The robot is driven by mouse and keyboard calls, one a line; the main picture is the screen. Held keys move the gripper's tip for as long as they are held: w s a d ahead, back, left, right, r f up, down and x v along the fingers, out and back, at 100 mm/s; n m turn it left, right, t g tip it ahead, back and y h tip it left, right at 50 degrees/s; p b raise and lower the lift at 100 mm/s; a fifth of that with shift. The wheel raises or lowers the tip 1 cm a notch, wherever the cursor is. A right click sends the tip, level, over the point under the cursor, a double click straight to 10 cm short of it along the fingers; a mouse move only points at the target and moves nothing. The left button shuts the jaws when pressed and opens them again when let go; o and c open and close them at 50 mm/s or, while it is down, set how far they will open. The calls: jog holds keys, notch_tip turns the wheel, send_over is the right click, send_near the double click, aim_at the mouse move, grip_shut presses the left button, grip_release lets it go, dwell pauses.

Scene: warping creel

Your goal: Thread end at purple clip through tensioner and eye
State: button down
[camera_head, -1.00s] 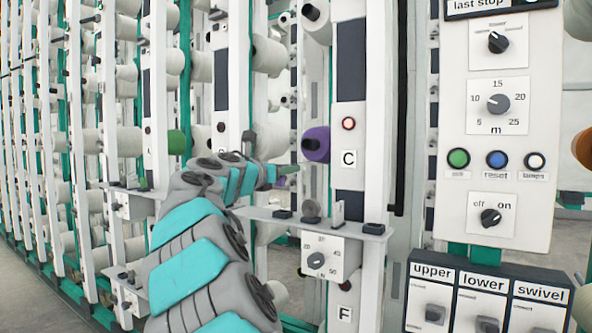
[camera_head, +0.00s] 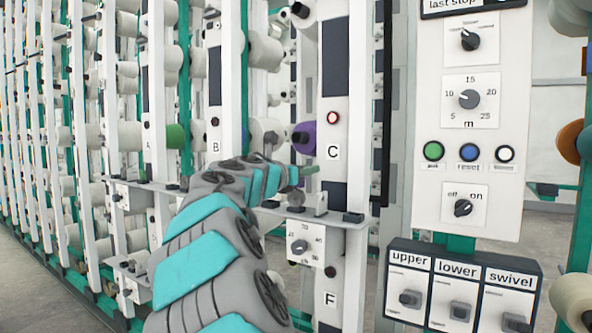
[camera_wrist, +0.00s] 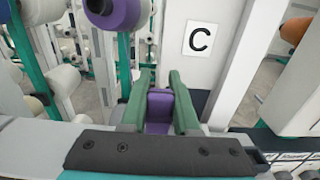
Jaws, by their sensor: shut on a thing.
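My gripper (camera_head: 308,171) is in front of the post marked C, just above a small shelf. In the wrist view its two green fingers (camera_wrist: 160,82) stand on either side of a purple piece, which looks like the purple clip (camera_wrist: 159,108), and are shut on it. No thread end can be made out. A purple bobbin (camera_head: 305,138) sits behind and above the gripper; it also shows at the top of the wrist view (camera_wrist: 122,12). On the shelf stand a round grey part, likely the tensioner (camera_head: 295,198), and a small upright plate (camera_head: 320,204); the eye cannot be told for certain.
The shelf (camera_head: 338,217) carries a dial box (camera_head: 304,244) below it. A control panel (camera_head: 470,130) and a switch box (camera_head: 462,300) stand at the right. Creel posts with white bobbins and one green bobbin (camera_head: 177,136) fill the left.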

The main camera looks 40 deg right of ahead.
jog(key=b, duration=0.1)
send_over(359, 199)
jog(key=v, duration=0.4)
jog(key=shift+d, duration=0.25)
jog(key=shift+f, duration=0.15)
dwell(0.4)
jog(key=shift+s+d+f+b, duration=0.1)
jog(key=shift+s+f+b, duration=0.15)
jog(key=shift+f+b, duration=0.25)
jog(key=shift+s+d+f+b, duration=0.15)
jog(key=shift+s+f+b, duration=0.1)
jog(key=shift+f, duration=0.5)
jog(key=shift+f, duration=0.7)
jog(key=shift+f, duration=0.5)
jog(key=shift+f, duration=0.1)
dwell(0.3)
jog(key=shift+f, duration=0.15)
jog(key=shift+c, duration=1.7)
grip_release()
